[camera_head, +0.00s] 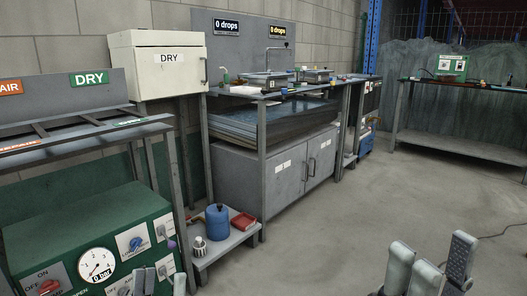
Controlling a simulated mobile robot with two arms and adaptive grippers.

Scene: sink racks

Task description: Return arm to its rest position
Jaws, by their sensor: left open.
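My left gripper (163,281) shows only its fingertips at the bottom edge, in front of the green control box. Its fingers are apart with nothing seen between them. My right gripper (436,258) stands at the bottom right over the bare floor. Its grey fingers point up and are spread, with nothing seen between them. Neither arm shows behind its gripper, so the arm poses are hidden.
A green control box (75,243) with a gauge stands at the lower left. The sink rack (262,160) stands behind. The floor (350,225) at centre right is clear.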

